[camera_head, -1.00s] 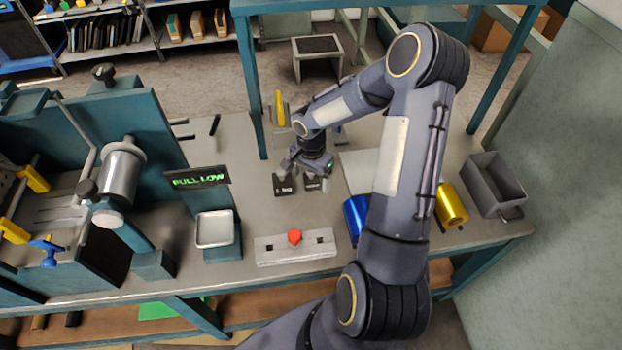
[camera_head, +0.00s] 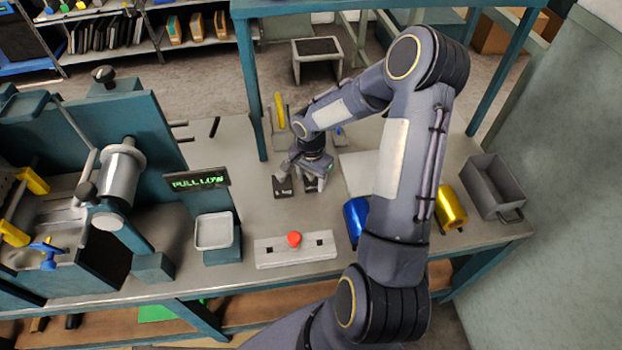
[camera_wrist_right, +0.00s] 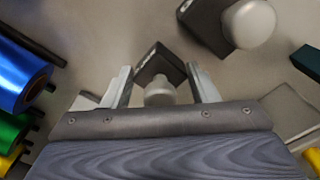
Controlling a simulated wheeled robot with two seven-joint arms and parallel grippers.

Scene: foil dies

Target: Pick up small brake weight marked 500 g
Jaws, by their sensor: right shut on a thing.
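The small brake weight (camera_wrist_right: 160,75) is a dark block with a pale round knob, in the middle of the right wrist view. In the head view this gripper (camera_head: 314,178) is low over the bench and partly hides the weight. A larger dark weight (camera_wrist_right: 228,22) with a bigger pale knob stands beside it; it shows in the head view (camera_head: 283,187), just left of the gripper. I cannot read the markings. My left gripper is out of view.
A blue roll (camera_head: 355,220) and a gold roll (camera_head: 450,207) lie to the right, with a grey bin (camera_head: 493,188) beyond. A fixture with a red button (camera_head: 294,239) is at the front. A small tray (camera_head: 214,231) and the "PULL LOW" display (camera_head: 201,182) are left.

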